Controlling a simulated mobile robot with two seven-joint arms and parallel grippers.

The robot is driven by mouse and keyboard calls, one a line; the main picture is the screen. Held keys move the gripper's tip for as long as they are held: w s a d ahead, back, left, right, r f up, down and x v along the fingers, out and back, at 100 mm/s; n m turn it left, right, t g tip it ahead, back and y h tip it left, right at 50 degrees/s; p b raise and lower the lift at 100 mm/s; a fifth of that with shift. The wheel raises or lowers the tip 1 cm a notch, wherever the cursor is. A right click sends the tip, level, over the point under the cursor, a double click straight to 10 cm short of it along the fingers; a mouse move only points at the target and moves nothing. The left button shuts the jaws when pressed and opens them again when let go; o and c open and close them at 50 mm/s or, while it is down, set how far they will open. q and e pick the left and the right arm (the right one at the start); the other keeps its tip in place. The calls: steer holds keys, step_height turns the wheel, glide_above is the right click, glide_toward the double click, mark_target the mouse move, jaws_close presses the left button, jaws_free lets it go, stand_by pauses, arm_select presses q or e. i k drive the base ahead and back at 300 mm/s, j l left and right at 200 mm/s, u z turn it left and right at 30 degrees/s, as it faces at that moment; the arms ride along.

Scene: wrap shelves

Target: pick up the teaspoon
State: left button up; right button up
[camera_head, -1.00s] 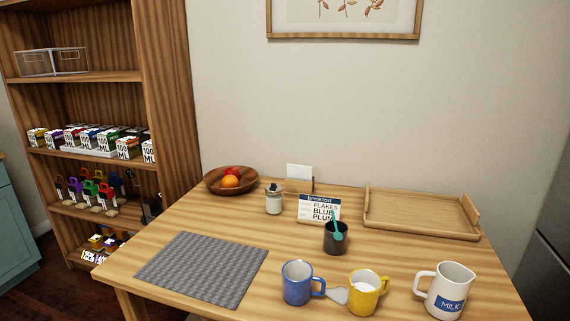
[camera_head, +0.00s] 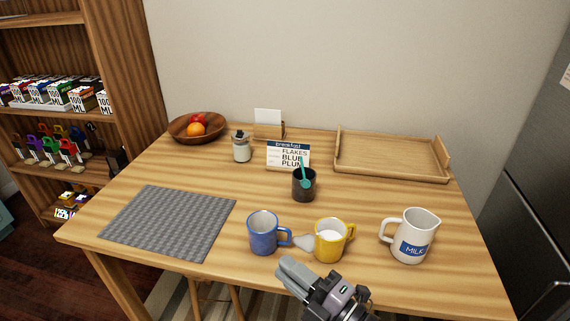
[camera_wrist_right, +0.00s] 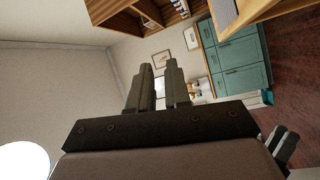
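A teal spoon (camera_head: 302,172) stands tilted in a black cup (camera_head: 304,188) near the middle of the table; its lower end is hidden in the cup. My right gripper (camera_head: 284,268) is at the table's front edge, in front of the blue and yellow mugs and well short of the cup. In the right wrist view its two fingers (camera_wrist_right: 159,85) stand apart with nothing between them. A dark part that looks like my left gripper (camera_wrist_right: 283,145) shows small at that view's lower right; its fingers are unclear.
A blue mug (camera_head: 263,234), a yellow mug (camera_head: 329,241) and a milk jug (camera_head: 411,237) stand along the front. A menu card (camera_head: 288,156) stands behind the cup. A wooden tray (camera_head: 390,158) and grey mat (camera_head: 168,221) are empty.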

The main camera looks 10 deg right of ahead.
mark_target(301, 158)
steer(key=i+l+u, duration=0.15)
steer(key=l+u, duration=0.15)
steer(key=i+l+u, duration=0.1)
steer(key=l+u, duration=0.15)
steer(key=i+l+u, duration=0.15)
steer(key=l+u, duration=0.1)
steer(key=l, duration=0.15)
